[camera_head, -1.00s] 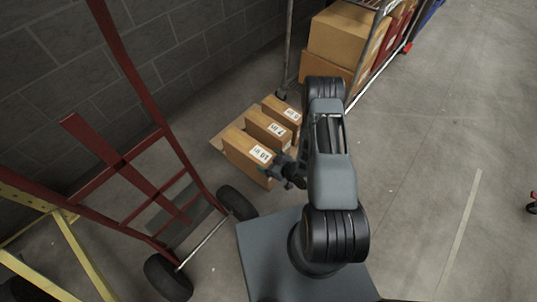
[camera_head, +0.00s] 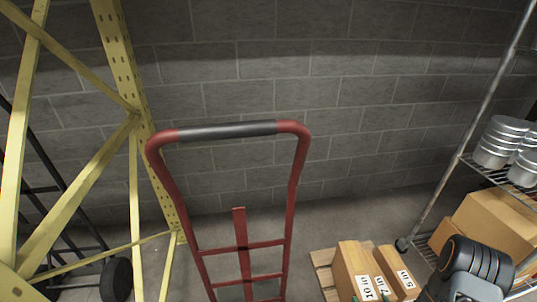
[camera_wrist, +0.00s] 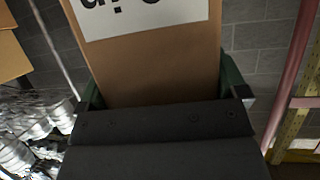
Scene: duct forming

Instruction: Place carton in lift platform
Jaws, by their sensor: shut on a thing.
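My gripper (camera_wrist: 163,92) is shut on a brown carton (camera_wrist: 150,65) with a white label. In the wrist view the carton stands between the two dark green fingers, and its far end runs out of the frame. In the head view cartons with white number labels (camera_head: 352,265) stand close together at the bottom, beside part of my arm. My gripper is mostly cut off there, so I cannot tell which of these is the held one. No lift platform can be made out in either view.
A red hand truck (camera_head: 243,246) stands left of the cartons, with a yellow steel frame (camera_head: 133,125) further left. A wire shelf rack (camera_head: 462,160) with metal cans (camera_head: 501,143) and a large box (camera_head: 495,222) is at the right. A grey block wall (camera_head: 345,110) closes the back.

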